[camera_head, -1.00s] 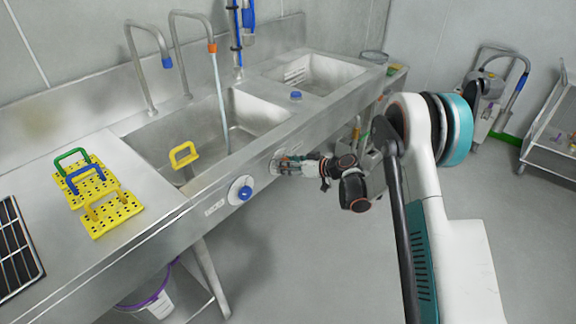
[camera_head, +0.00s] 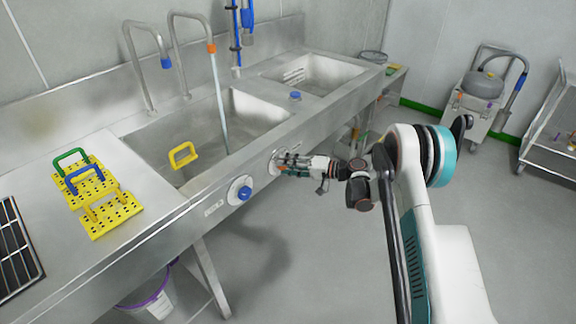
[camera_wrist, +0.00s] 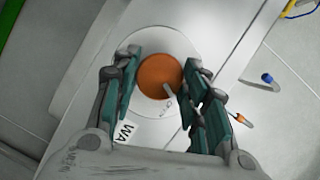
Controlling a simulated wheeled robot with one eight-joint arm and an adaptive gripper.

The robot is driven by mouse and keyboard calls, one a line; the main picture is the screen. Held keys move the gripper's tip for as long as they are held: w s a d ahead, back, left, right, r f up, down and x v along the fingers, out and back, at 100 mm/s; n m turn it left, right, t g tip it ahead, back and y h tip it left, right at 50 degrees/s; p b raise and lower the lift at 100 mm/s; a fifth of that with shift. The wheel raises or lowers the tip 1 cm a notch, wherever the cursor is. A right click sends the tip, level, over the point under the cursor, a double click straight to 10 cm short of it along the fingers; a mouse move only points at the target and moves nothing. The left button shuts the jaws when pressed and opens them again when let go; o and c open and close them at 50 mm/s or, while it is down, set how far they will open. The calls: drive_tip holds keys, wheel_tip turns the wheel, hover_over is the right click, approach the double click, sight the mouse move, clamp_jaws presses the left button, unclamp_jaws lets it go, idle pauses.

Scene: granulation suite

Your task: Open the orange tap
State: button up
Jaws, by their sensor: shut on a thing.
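The orange tap knob (camera_wrist: 160,77) sits on a round white plate (camera_wrist: 128,47) on the sink's front panel, between my fingers in the wrist view. My gripper (camera_wrist: 160,85) is shut on the knob, with a finger on each side of it. In the head view my gripper (camera_head: 279,163) reaches the front panel and mostly covers the knob. A spout with an orange tip (camera_head: 211,48) stands over the left basin, and a stream of water (camera_head: 219,92) runs down from it. The blue knob (camera_head: 244,193) is to the left of my gripper on the same panel.
A spout with a blue tip (camera_head: 166,62) stands beside the orange-tipped one. Yellow perforated racks (camera_head: 112,214) lie on the left counter, and a yellow-handled one (camera_head: 183,154) is in the basin. The floor (camera_head: 300,270) before the sink is mostly clear.

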drive_tip(key=shift+f+m+y, duration=0.15)
drive_tip(key=shift+m+y, duration=0.75)
drive_tip(key=shift+m, duration=0.9)
drive_tip(key=o, duration=1.1)
drive_tip(key=shift+c, duration=0.2)
drive_tip(key=shift+d, duration=0.15)
drive_tip(key=v, duration=1.1)
drive_tip(key=shift+d, duration=0.35)
drive_tip(key=shift+s, duration=0.1)
